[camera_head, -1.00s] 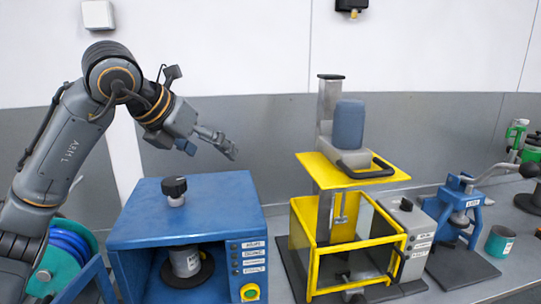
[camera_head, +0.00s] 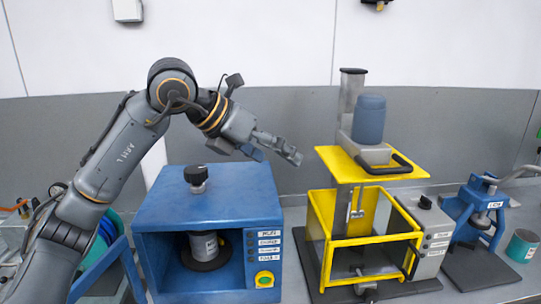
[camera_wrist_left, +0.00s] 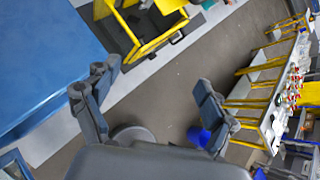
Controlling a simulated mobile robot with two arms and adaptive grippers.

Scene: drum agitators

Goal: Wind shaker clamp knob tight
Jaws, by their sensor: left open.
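The shaker is a blue box (camera_head: 222,208) on the bench, with a black clamp knob (camera_head: 196,174) standing upright on its top. A grey can with a white label (camera_head: 204,246) sits inside its open front, on a dark round plate. My left gripper (camera_head: 294,155) is open and empty, above and to the right of the blue box, apart from the knob. In the left wrist view its two fingers (camera_wrist_left: 155,108) are spread wide, with the blue box top (camera_wrist_left: 45,55) at the left. The knob is not in that view. My right gripper is not in view.
A yellow-framed machine (camera_head: 362,240) with a yellow shelf stands right of the blue box. A green and blue reel (camera_head: 108,232) is at the left.

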